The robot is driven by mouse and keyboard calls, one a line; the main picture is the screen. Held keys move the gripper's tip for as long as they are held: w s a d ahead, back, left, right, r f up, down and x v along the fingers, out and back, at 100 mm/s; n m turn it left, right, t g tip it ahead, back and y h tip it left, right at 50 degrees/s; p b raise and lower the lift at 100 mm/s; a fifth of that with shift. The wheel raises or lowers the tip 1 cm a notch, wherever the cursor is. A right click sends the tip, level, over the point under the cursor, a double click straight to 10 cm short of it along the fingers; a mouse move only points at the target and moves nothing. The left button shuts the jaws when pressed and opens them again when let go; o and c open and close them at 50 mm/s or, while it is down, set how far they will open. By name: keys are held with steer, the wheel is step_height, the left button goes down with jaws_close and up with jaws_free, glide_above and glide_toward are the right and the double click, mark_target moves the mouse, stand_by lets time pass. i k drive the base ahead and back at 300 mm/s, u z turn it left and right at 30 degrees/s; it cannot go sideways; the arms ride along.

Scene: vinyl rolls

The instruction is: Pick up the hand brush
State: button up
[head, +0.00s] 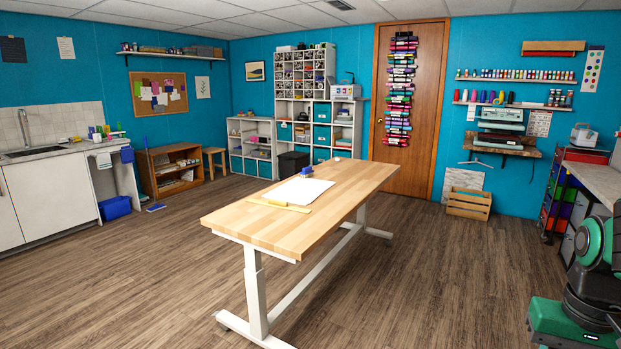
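I cannot make out the hand brush for sure. A small flat blue item (155,207) lies on the floor at the left, right of a blue bin (115,207); it may be the brush or a dustpan, too small to tell. Small bottles and upright items (98,134) stand on the ledge by the sink, also too small to tell apart. Part of my green and black arm (590,285) shows at the lower right, far from these things. My gripper is not in view.
A wooden worktable (335,195) on white legs stands mid-room, bearing a white sheet, a yellow strip and a blue object. A wooden crate (468,203) sits by the back wall. A grey-topped counter (600,180) stands at right. Floor left and right of the table is clear.

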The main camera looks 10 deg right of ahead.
mark_target(307, 172)
steer(key=u, duration=0.5)
steer(key=k, duration=1.15)
steer(key=u, duration=0.75)
steer(key=i, duration=3.6)
steer(key=z, duration=0.15)
steer(key=i, duration=2.45)
steer(key=z, duration=0.15)
